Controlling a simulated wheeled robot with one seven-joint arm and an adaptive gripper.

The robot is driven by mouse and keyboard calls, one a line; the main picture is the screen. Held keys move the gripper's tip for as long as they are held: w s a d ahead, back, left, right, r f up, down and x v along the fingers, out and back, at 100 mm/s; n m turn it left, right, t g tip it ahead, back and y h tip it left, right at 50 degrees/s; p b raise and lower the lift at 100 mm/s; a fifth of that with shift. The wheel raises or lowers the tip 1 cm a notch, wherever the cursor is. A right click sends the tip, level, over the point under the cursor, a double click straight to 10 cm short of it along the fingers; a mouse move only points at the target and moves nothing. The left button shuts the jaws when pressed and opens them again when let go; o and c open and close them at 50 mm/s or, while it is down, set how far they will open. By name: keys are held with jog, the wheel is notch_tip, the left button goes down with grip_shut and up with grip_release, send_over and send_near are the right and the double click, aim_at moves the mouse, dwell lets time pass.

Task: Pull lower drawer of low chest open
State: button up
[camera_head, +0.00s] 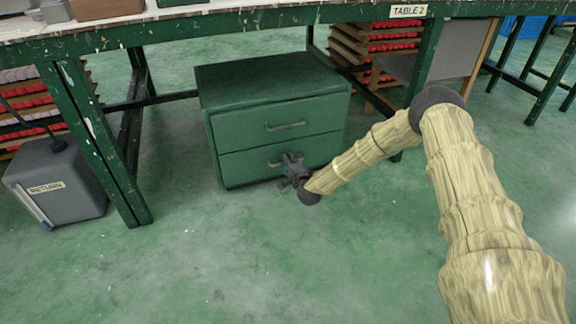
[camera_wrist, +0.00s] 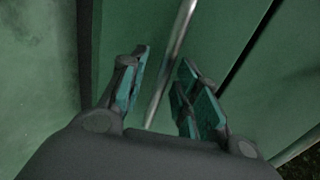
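The low chest (camera_head: 272,78) is dark green and stands on the floor under the table, with two drawers. The upper drawer (camera_head: 240,128) looks closed and has a bar handle (camera_head: 285,126). The lower drawer (camera_head: 240,165) also looks flush with the front. My gripper (camera_head: 291,168) is at the lower drawer's handle (camera_head: 273,164), partly hiding it. In the wrist view, the metal handle bar (camera_wrist: 171,62) runs between the two open fingers of my gripper (camera_wrist: 160,95). Gaps show on both sides of the bar.
A green table (camera_head: 225,26) labelled TABLE 2 stands over the chest, its leg (camera_head: 100,145) at left. A grey RETURN bin (camera_head: 55,180) is on the floor at far left. Racks of red items (camera_head: 385,45) stand behind. The floor (camera_head: 210,260) before the chest is clear.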

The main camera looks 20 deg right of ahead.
grip_shut()
dwell(0.3)
